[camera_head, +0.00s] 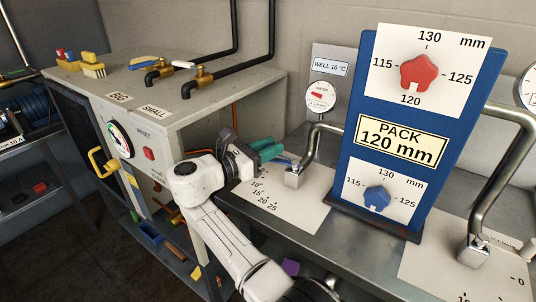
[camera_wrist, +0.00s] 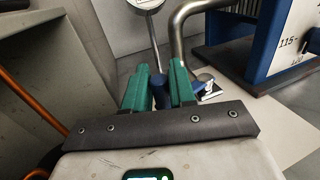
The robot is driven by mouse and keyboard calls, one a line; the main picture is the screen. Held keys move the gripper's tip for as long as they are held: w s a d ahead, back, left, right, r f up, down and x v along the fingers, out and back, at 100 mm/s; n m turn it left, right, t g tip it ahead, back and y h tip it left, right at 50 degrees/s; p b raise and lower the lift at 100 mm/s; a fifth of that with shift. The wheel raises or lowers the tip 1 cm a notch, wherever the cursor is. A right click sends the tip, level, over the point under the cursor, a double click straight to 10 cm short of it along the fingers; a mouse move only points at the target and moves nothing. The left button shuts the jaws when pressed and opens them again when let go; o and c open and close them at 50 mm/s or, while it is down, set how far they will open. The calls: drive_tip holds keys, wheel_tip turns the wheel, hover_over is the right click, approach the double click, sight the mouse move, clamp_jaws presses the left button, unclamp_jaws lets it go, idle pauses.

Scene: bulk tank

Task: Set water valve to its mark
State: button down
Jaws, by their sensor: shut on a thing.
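My gripper (camera_head: 273,152) has teal fingers and is at the water valve, beside the bent metal pipe. In the wrist view the fingers (camera_wrist: 160,75) are shut on the blue valve handle (camera_wrist: 160,94), which shows between them. In the head view only a little of the blue handle (camera_head: 283,161) shows past the fingers. The handle reaches toward the valve's metal block (camera_head: 293,178) at the pipe foot. A white scale plate (camera_head: 290,211) with 10, 15, 20, 25 lies below. The fingers and arm hide part of it, and I cannot read where the handle points.
A blue board (camera_head: 353,140) reading PACK 120 mm, with red and blue knobs, stands right of the valve. A round WATER gauge (camera_head: 320,96) and a WELL 10 °C sign (camera_head: 331,68) are behind. A grey cabinet (camera_head: 185,125) with brass taps stands left of my gripper.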

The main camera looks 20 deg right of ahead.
drive_tip(key=shift+w+d+f+g, duration=0.1)
drive_tip(key=shift+g, duration=0.2)
drive_tip(key=c, duration=1.1)
unclamp_jaws()
drive_tip(key=v, duration=1)
drive_tip(key=shift+a, duration=0.4)
drive_tip(key=shift+c, duration=0.3)
